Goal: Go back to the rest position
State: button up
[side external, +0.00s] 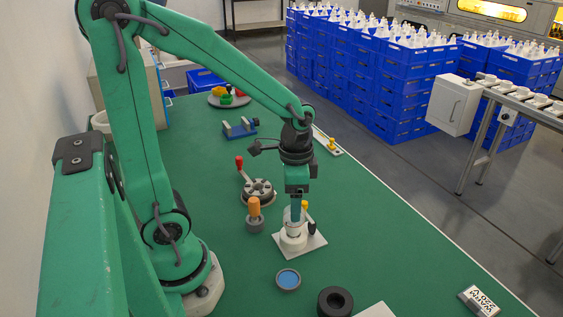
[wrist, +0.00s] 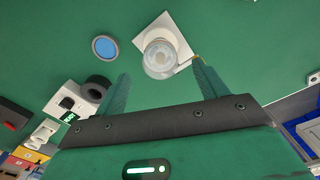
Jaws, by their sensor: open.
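My gripper (side external: 297,212) points down over a white socket (side external: 292,240) on a square white plate (side external: 316,243). In the wrist view its two fingers (wrist: 160,68) are spread apart. A clear bulb (wrist: 160,60) stands upright in the socket, beyond and between the fingertips. The plate (wrist: 165,27) shows behind it. I see no contact between the fingers and the bulb; in the side view a finger partly hides the bulb.
An orange-handled tool (side external: 254,208) and a red-levered round fixture (side external: 258,190) stand left of the socket. A blue-topped disc (side external: 288,280) and a black ring (side external: 335,301) lie in front. Blue crates (side external: 390,90) are stacked beyond the green bench.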

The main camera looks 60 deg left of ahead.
jog(key=shift+r, duration=0.1)
jog(key=s+r+n+t, duration=0.2)
jog(key=r, duration=0.4)
jog(key=s+d+r+n+t, duration=0.1)
jog(key=s+r+n+t, duration=0.2)
jog(key=r, duration=0.3)
jog(key=shift+d+r+t, duration=0.15)
jog(key=shift+d+t, duration=0.1)
jog(key=shift+t, duration=0.05)
